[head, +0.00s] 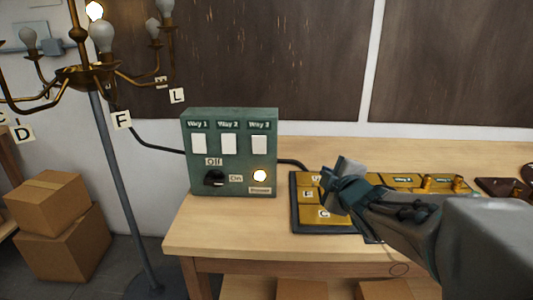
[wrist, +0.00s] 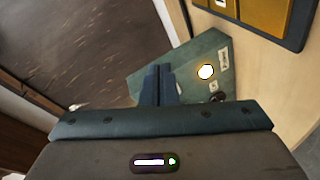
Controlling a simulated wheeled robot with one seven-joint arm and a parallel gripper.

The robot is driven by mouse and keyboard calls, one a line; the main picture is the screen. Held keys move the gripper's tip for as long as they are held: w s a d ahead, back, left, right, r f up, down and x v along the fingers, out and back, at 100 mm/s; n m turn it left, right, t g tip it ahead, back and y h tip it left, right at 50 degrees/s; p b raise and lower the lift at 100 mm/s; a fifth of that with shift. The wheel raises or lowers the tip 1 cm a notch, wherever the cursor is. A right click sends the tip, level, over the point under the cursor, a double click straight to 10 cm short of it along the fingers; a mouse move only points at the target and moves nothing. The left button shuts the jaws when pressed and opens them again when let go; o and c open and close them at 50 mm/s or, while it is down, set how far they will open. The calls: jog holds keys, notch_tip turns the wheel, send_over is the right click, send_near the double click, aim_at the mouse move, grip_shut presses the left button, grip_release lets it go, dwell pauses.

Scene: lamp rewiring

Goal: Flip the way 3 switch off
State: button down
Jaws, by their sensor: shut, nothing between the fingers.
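The green switch box (head: 230,190) stands on the wooden table's left part, with three white switches under the labels Way 1, Way 2 and Way 3. The way 3 switch (head: 259,144) is the rightmost; its tilt is too small to tell. My gripper (head: 345,168) is to the right of the box, apart from it, above the gold-plated board. In the wrist view my gripper (wrist: 159,72) is shut and empty, with the box (wrist: 150,85) behind its fingers. The fingers and palm hide the switches there.
Below the switches are a black knob (head: 214,178) marked Off and On and a glowing lamp (head: 260,175). The board (head: 310,222) lies right of the box. A brass chandelier (head: 80,76) with one lit bulb (head: 94,11) stands left. Cardboard boxes (head: 62,200) are on the floor.

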jog(key=a+n+g+y+b, duration=0.1)
jog(key=a+n+y+b, duration=0.2)
jog(key=a+n+y, duration=0.5)
jog(key=n+y, duration=0.2)
jog(key=n, duration=0.2)
jog(key=shift+s+r, duration=0.15)
jog(key=shift+s, duration=0.1)
jog(key=shift+a, duration=0.15)
jog(key=p, duration=0.1)
send_near(254, 140)
jog(key=s+a+x, duration=0.1)
jog(key=x, duration=0.4)
jog(key=shift+w+d, duration=0.3)
jog(key=shift+w, duration=0.55)
